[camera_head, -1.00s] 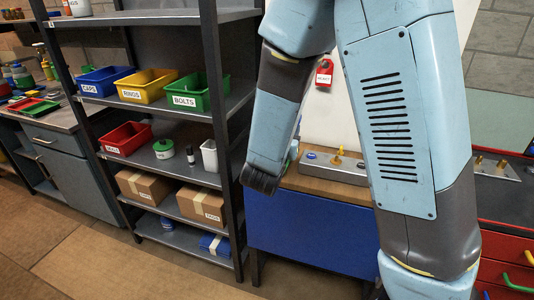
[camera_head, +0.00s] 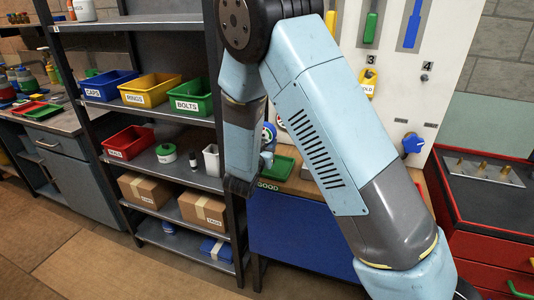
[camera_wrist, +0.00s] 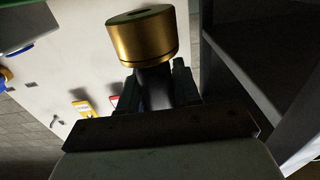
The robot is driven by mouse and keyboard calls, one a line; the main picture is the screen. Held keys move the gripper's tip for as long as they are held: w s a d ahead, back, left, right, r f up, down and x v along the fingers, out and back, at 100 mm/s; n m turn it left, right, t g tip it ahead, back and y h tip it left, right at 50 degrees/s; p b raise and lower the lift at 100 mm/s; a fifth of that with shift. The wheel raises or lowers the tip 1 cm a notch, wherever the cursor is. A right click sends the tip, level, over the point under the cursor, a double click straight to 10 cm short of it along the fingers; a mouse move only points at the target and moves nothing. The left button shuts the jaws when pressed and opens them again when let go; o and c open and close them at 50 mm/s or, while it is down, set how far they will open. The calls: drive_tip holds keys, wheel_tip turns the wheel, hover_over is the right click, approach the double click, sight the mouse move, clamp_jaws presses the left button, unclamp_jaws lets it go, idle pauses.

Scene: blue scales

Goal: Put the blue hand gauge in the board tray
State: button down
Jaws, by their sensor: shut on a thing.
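In the wrist view my gripper (camera_wrist: 157,74) is shut on the dark stem of a brass round-bodied piece (camera_wrist: 146,38), which looks like a gauge. Its brass body stands beyond the fingertips. No blue hand shows on it from this side. A green tray (camera_head: 283,168) sits on the bench behind a GOOD label.
A white tool board (camera_head: 410,100) stands behind the bench, with a yellow HOLD tag (camera_head: 366,84) and a blue knob (camera_head: 412,144). A grey shelf rack (camera_head: 190,178) with bins stands close left of my forearm. A red cabinet (camera_head: 490,250) is at right.

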drive_tip(key=shift+w+a+f, duration=0.1)
drive_tip(key=shift+w+f, duration=0.1)
drive_tip(key=shift+f, duration=1.6)
drive_tip(key=shift+f, duration=0.1)
drive_tip(key=c, duration=0.8)
unclamp_jaws()
drive_tip(key=v, duration=1.2)
